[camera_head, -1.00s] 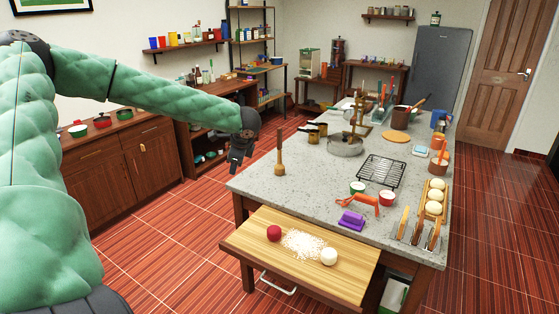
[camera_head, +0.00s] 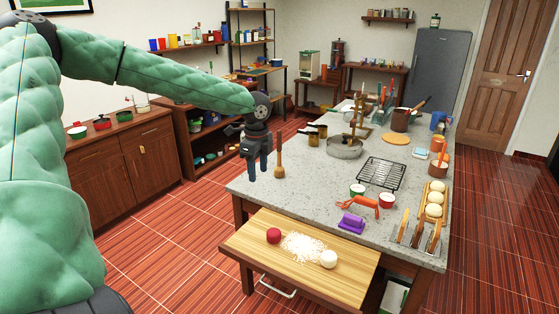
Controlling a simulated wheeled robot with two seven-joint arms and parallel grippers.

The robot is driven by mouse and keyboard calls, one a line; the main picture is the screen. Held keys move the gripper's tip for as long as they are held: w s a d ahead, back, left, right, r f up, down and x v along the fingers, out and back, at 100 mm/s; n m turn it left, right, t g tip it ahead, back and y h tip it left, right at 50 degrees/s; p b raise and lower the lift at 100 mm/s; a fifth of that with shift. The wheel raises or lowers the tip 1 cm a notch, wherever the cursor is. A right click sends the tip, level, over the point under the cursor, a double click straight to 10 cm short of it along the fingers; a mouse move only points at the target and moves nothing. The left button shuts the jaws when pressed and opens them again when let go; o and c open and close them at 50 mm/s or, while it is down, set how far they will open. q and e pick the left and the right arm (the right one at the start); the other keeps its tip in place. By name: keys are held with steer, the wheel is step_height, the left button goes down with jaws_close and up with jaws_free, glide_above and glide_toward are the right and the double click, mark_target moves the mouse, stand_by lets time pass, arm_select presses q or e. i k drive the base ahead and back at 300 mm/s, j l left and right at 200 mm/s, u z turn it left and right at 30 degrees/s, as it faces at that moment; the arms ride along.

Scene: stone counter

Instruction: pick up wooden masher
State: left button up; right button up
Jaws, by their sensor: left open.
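The wooden masher (camera_head: 279,168) stands upright on the left part of the stone counter (camera_head: 315,187), with its thin handle up and its wider head down. My left gripper (camera_head: 258,175) points down just to the left of the masher, its two dark fingers apart and nothing seen between them. The gripper looks close beside the masher; whether they touch I cannot tell. My right gripper is not in view.
A round metal pan (camera_head: 345,148) and a black wire rack (camera_head: 382,173) stand to the right of the masher. A pull-out wooden board (camera_head: 345,275) with a red ball, flour and a white ball is in front. The counter just around the masher is clear.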

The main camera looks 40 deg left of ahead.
mark_target(278, 170)
steer(key=i+j, duration=1.05)
steer(key=i, duration=0.2)
